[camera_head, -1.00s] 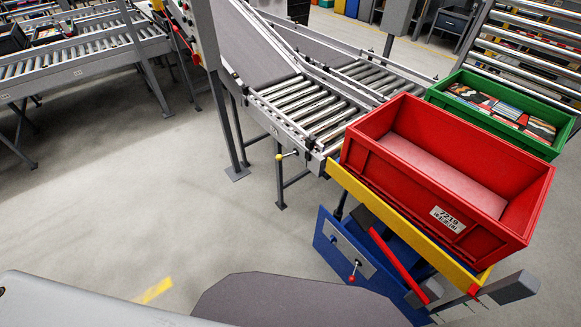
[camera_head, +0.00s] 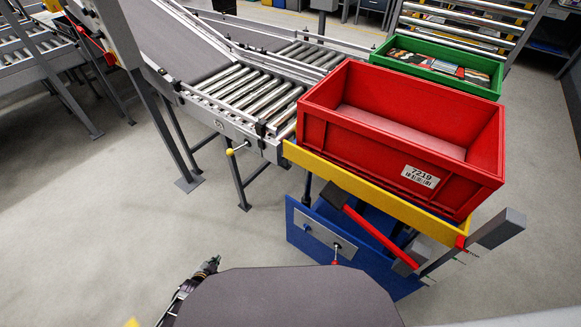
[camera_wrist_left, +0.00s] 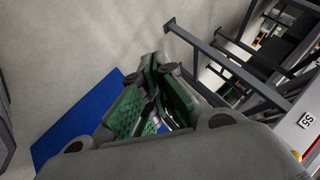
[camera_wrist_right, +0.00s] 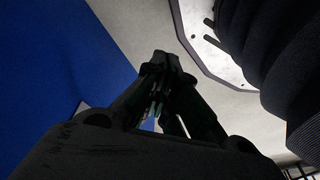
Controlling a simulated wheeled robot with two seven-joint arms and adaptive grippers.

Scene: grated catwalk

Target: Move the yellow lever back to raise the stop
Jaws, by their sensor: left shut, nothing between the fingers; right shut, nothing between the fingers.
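The yellow lever (camera_head: 230,152) is a short rod with a yellow ball knob on the near side of the roller conveyor (camera_head: 238,100), near its right end. A small yellow spot at the right edge of the left wrist view may be its knob; I cannot be sure. I cannot make out the stop. My left gripper (camera_head: 213,263) is at the bottom of the head view, well below the lever and apart from it. Its fingertips meet, empty, in the left wrist view (camera_wrist_left: 158,62). My right gripper (camera_wrist_right: 160,58) is shut and empty in front of a blue surface.
A green crate (camera_head: 380,52) with goods stands behind. Grey posts (camera_head: 160,125) stand left of the lever. The floor at left is open.

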